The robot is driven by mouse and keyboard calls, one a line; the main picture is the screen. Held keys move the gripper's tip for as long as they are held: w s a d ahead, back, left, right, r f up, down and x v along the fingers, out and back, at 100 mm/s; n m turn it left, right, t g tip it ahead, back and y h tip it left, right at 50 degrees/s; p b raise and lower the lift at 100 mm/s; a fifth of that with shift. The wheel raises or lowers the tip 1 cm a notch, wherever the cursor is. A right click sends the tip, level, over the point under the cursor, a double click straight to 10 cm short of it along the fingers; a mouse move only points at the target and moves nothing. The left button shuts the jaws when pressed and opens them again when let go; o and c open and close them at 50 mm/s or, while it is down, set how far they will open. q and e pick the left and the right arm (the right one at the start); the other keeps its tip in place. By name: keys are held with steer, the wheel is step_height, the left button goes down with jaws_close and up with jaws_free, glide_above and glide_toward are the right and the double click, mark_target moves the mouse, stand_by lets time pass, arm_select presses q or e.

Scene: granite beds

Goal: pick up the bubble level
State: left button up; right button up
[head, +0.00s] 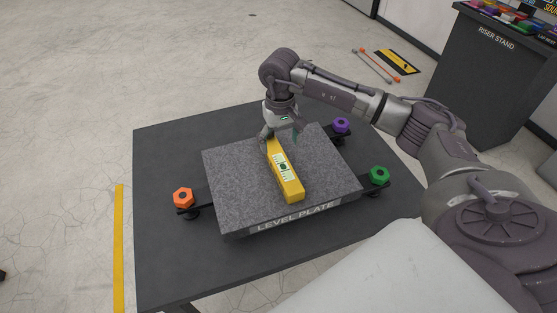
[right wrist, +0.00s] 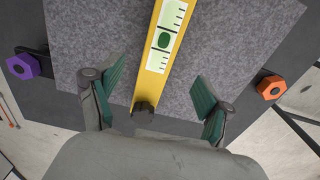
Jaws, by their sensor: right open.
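The bubble level (head: 284,178) is a long yellow bar with a pale window. It lies on the grey speckled level plate (head: 235,180), which stands on the dark table. My right gripper (head: 281,135) is over the far end of the level, pointing down. In the right wrist view the open gripper (right wrist: 157,108) has one green-padded finger on each side of the level (right wrist: 152,85), with gaps between. I cannot tell the exact height of the fingertips. My left gripper is not in view.
Orange (head: 183,197), purple (head: 341,125) and green (head: 379,175) knobs stand at the plate's edges. A riser stand (head: 497,60) with coloured items is at the back right. The dark table (head: 160,250) is clear around the plate.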

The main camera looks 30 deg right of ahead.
mark_target(279, 159)
steer(key=f, duration=0.3)
steer(key=shift+w, duration=0.2)
steer(key=shift+f+p, duration=0.6)
steer(key=shift+f, duration=0.25)
steer(key=f, duration=0.1)
steer(key=f+p, duration=0.1)
steer(key=f, duration=0.1)
steer(key=shift+w+d+f, duration=0.15)
steer(key=shift+w+f, duration=0.05)
steer(key=shift+f, duration=0.3)
steer(key=c, duration=1.5)
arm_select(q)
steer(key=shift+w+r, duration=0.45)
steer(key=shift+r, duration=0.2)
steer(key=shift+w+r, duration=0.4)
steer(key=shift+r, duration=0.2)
arm_select(e)
jaws_close()
steer(key=shift+r, duration=0.15)
